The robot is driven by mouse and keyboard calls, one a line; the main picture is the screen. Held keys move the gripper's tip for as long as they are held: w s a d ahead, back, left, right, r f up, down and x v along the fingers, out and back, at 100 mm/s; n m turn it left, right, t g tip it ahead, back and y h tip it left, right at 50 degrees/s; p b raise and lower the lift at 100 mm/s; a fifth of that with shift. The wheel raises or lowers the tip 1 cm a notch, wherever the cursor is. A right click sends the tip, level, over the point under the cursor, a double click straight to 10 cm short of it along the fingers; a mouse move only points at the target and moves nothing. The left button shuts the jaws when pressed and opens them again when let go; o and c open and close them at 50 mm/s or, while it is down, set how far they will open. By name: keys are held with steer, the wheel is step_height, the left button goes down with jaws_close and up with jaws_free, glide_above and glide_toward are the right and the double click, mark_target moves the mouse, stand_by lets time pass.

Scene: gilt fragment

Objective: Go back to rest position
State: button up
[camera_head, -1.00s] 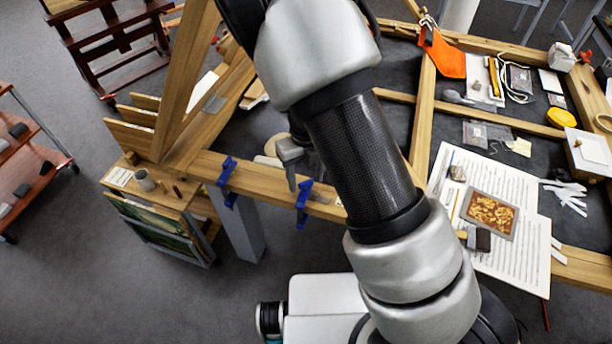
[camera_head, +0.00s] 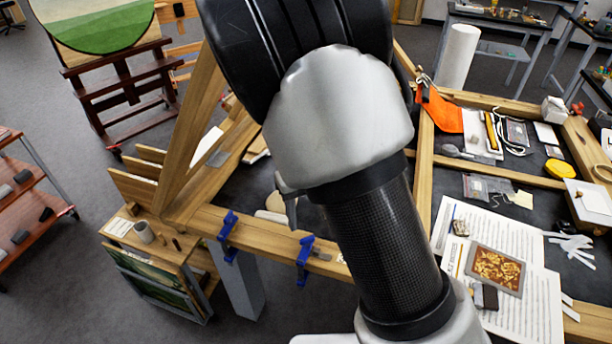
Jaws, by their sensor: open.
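My gripper (camera_head: 290,206) shows only in part beyond my arm, above the near wooden beam of the worktable. One grey finger points down; the rest is hidden behind my arm link. No object shows in the visible part. The gilt fragment (camera_head: 495,270), gold and reddish-brown in a grey frame, lies on printed sheets (camera_head: 525,310) at the right, well apart from my gripper.
Blue clamps (camera_head: 304,250) stand up on the near beam (camera_head: 270,231). A wooden rack with a mug (camera_head: 144,232) is at left. An orange cloth (camera_head: 441,112), a yellow tape measure (camera_head: 560,173) and white strips (camera_head: 572,246) lie at right. Open floor is at lower left.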

steer(key=s+d+r+n+t, duration=0.2)
steer(key=s+d+r+n, duration=0.2)
steer(key=r+n, duration=0.4)
steer(key=s+d+r+n+t, duration=0.1)
steer(key=s+d+r+n, duration=0.3)
steer(key=s+r+n, duration=0.3)
steer(key=s+d+r+n+t, duration=0.2)
steer(key=s+d+r+n, duration=0.2)
steer(key=r+n, duration=0.5)
steer(key=s+n, duration=0.2)
steer(key=n, duration=0.5)
steer(key=shift+s+d+t, duration=0.25)
steer(key=shift+t, duration=0.05)
